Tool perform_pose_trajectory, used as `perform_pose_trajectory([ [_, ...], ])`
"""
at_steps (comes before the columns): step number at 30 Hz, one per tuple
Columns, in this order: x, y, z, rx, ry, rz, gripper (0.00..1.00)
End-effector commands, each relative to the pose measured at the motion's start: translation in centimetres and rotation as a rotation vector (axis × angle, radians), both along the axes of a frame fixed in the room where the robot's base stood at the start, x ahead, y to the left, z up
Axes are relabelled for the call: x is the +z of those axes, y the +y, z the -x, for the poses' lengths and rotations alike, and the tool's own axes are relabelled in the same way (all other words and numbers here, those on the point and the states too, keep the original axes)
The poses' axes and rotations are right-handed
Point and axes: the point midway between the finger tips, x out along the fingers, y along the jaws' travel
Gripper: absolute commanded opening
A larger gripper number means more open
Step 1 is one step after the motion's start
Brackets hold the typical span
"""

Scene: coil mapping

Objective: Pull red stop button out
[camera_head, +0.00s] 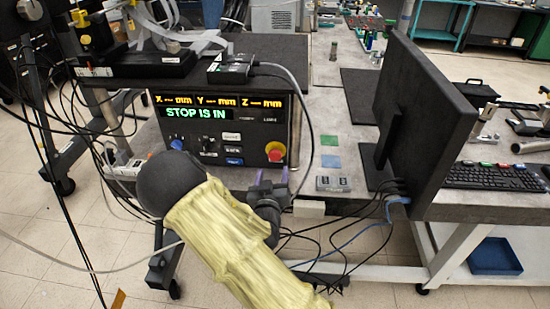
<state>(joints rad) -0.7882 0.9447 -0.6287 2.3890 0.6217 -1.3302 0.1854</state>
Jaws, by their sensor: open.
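The red stop button (275,152) sits on a yellow surround at the lower right of the black control box (222,128). The box display (198,113) reads "STOP IS IN" in green, with orange X, Y and Z readouts above it. My gripper (271,176) is just below the button in the picture, with purplish fingers pointing up at the box. It is open, with the button above the gap between the fingers. Whether a finger touches the box cannot be told. My yellow-sleeved arm hides the floor and part of the table's underside.
A blue knob (177,144), a black knob and small buttons share the panel. A monitor (422,125) stands to the right on the table, with a small grey box (333,184) near the table edge. Loose cables hang at the left and below the monitor.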

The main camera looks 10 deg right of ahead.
Motion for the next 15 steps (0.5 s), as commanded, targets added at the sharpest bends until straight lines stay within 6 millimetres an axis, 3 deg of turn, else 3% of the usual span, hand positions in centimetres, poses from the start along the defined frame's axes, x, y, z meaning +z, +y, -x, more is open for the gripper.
perform_pose_trajectory([
  [9,0.1,-1.8,-5.4,0.000,-0.002,0.001,0.59],
  [15,0.1,-2.4,-7.4,-0.001,-0.001,0.000,0.59],
])
